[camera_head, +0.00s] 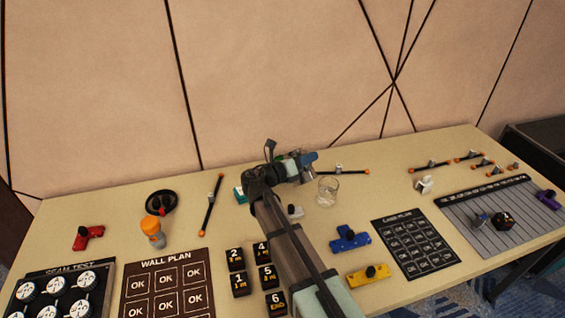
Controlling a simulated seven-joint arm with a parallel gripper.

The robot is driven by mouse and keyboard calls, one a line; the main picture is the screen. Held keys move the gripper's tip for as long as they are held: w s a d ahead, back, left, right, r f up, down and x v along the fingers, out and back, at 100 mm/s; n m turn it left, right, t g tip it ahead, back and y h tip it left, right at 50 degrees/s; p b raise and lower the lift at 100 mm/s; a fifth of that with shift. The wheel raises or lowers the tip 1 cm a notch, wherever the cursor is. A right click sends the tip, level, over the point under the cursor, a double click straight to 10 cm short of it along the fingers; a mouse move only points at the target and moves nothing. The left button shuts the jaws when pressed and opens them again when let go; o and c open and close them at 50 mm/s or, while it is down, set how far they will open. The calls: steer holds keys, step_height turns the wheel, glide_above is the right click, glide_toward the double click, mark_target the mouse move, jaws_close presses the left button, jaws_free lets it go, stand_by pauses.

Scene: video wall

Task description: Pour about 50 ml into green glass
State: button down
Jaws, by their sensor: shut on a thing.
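My gripper (300,166) is above the back middle of the table, at the end of my arm. It is shut on a small blue thing (310,157), mostly hidden by the gripper, so I cannot tell its shape or whether it holds liquid. A clear glass (328,191) stands upright on the table just below and right of my gripper. I cannot make out a green tint or a liquid level in it. A small green thing (240,195) shows left of my arm, partly hidden; I cannot tell what it is.
Black numbered blocks (237,259) lie left of my arm. A blue piece (350,238) and a yellow piece (368,275) lie to the right. An orange-topped item (152,230) and a red piece (88,237) are at left. Dark rods with orange ends (212,205) lie behind.

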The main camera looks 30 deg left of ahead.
steer(key=shift+s+d+f+m, duration=0.2)
steer(key=shift+s+d+m, duration=0.2)
steer(key=shift+d+m, duration=0.5)
steer(key=shift+s+d+f+m, duration=0.3)
steer(key=shift+s+d+m, duration=0.15)
steer(key=shift+d+m, duration=0.6)
steer(key=shift+s+d+f+m, duration=0.4)
steer(key=shift+d+m, duration=0.2)
steer(key=shift+m, duration=0.8)
steer(key=shift+s+d+f+m, duration=0.25)
steer(key=shift+s+d+m, duration=0.25)
steer(key=shift+d+m, duration=0.55)
steer(key=shift+a+m, duration=0.2)
steer(key=shift+m, duration=0.1)
